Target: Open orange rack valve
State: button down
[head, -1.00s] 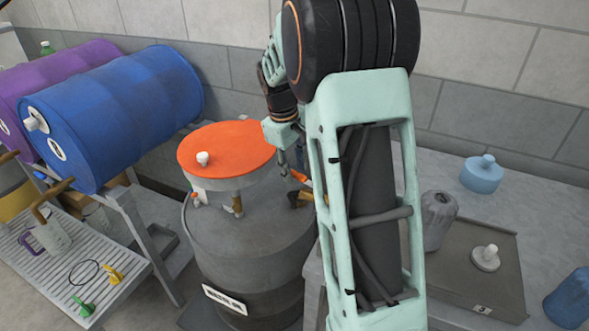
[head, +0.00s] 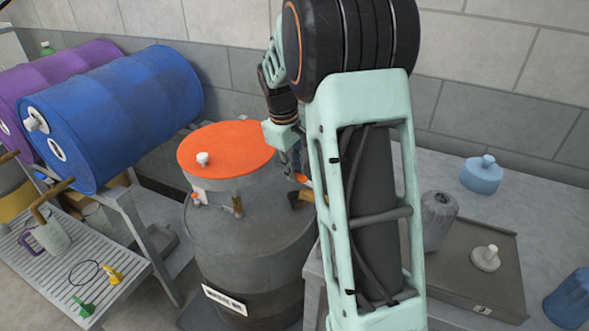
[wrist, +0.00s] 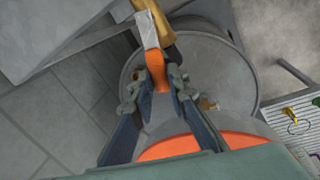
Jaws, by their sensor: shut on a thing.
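An orange valve lever (wrist: 161,76) with a pale metal end sits between the two fingers of my gripper (wrist: 159,84) in the wrist view. My gripper is shut on it. A tan-brass valve body (wrist: 150,14) lies just beyond the metal end. In the head view, the orange lever (head: 302,178) and brass body (head: 300,198) show small beside my gripper (head: 292,168), above the right side of a grey drum (head: 250,255). My arm hides whatever lies to their right.
An orange-lidded container (head: 226,150) stands on the drum, close beside my gripper. Blue (head: 120,110) and purple (head: 75,68) barrels lie on a rack at left. A grey bench (head: 540,220) at right holds a grey bottle (head: 440,218) and a blue jug (head: 481,174).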

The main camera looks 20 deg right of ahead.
jog(key=shift+s+a+n, duration=0.3)
jog(key=shift+a+n, duration=0.05)
jog(key=shift+n, duration=0.4)
jog(key=shift+s+a+n, duration=0.25)
jog(key=shift+a+n, duration=0.05)
jog(key=shift+n, duration=0.45)
jog(key=c, duration=1.9)
grip_release()
jog(key=shift+r, duration=0.1)
jog(key=v, duration=1.2)
jog(key=shift+s+d, duration=0.2)
jog(key=shift+s, duration=0.05)
jog(key=shift+s, duration=0.1)
